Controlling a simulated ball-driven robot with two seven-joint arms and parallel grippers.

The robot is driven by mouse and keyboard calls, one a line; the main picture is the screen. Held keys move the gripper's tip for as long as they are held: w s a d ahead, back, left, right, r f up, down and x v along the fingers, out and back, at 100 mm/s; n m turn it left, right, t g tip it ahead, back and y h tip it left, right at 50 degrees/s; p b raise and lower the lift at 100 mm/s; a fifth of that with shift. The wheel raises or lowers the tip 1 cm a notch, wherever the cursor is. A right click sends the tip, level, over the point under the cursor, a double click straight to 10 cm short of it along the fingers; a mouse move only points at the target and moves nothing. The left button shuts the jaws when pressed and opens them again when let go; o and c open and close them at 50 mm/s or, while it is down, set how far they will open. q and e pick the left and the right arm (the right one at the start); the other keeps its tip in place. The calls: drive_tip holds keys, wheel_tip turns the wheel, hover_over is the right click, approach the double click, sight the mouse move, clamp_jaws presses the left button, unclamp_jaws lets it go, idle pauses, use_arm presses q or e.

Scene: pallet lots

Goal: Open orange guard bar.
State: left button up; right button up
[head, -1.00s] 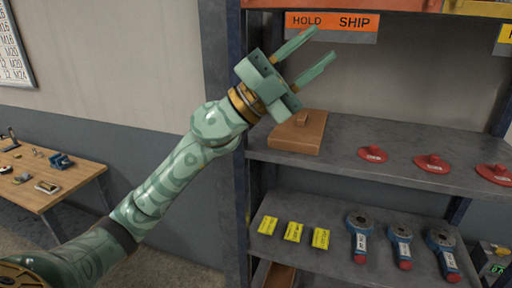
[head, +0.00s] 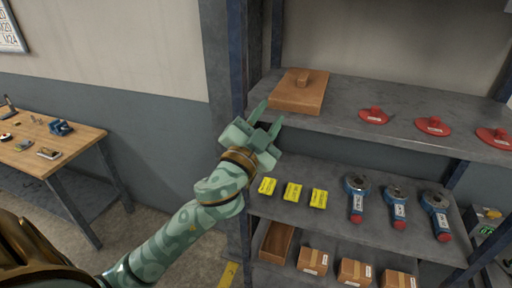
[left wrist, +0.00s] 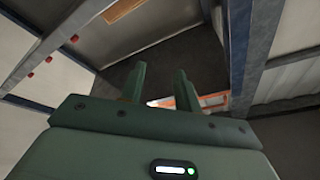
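I cannot make out an orange guard bar in the head view. In the left wrist view, an orange and white strip (left wrist: 213,100) shows past my fingertips; I cannot tell whether it is the bar or a sign. My left gripper (head: 267,117) is open and empty, its two fingers apart and pointing up. It is at the left end of the shelf rack (head: 380,133), in front of the left post near the upper shelf's edge. It also shows in the left wrist view (left wrist: 160,80). My right gripper is not in view.
The upper shelf holds a brown wooden block with a knob (head: 298,92) and red discs (head: 434,126). Below are yellow packs (head: 292,191), blue tools (head: 397,207) and cardboard boxes (head: 313,260). A wooden workbench (head: 45,165) stands at the left, with open floor between.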

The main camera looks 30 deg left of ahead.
use_arm(q)
wheel_tip(320, 180, down, 7)
drive_tip(key=s+a+n+g+y, duration=0.1)
drive_tip(key=s+g+y, duration=0.1)
drive_tip(key=g, duration=0.1)
drive_tip(key=shift+a, duration=0.25)
drive_tip(key=shift+s, duration=0.1)
